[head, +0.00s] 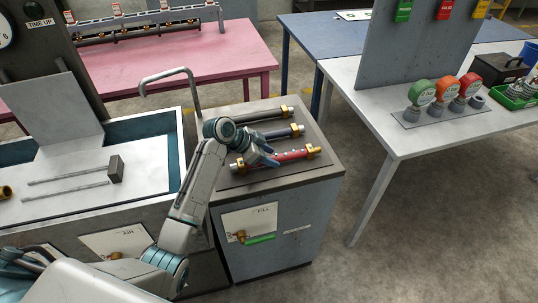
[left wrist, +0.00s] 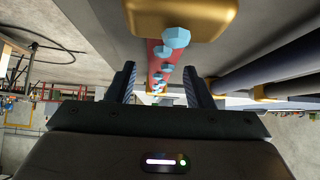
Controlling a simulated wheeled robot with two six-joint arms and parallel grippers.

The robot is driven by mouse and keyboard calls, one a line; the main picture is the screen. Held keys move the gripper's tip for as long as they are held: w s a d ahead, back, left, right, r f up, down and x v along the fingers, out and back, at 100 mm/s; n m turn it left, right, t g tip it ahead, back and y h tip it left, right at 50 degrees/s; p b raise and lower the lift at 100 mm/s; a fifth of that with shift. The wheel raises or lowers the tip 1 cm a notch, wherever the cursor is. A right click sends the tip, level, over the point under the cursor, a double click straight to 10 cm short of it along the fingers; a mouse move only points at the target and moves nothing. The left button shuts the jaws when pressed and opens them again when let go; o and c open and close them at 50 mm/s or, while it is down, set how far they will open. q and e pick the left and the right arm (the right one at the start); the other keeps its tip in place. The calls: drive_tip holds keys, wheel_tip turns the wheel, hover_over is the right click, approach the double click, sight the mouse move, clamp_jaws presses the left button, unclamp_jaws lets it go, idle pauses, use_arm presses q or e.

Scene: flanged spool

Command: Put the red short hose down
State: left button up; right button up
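The red short hose (head: 290,156) with brass ends lies across the front of the dark cabinet top, nearest me of three hoses. My left gripper (head: 268,157) is over its middle and hides part of it. In the left wrist view the red hose (left wrist: 157,68), with pale blue bits along it, runs between the two fingers (left wrist: 160,88). Gaps show on both sides, so the fingers look open and not pressed on it. Whether the hose touches the surface under the gripper is hidden. My right gripper is not in view.
A blue-grey hose (head: 284,133) and a grey hose (head: 262,115) lie behind the red one on the cabinet top (head: 318,172). A sink (head: 60,205) with a tap (head: 168,76) stands to the left. A white table (head: 385,125) with gauges is at right.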

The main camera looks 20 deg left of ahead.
use_arm(q)
drive_tip(key=shift+a+r, duration=0.1)
drive_tip(key=b+v, duration=0.2)
drive_tip(key=v, duration=0.8)
drive_tip(key=shift+s+a, duration=0.1)
drive_tip(key=shift+a, duration=0.05)
drive_tip(key=shift+v, duration=0.8)
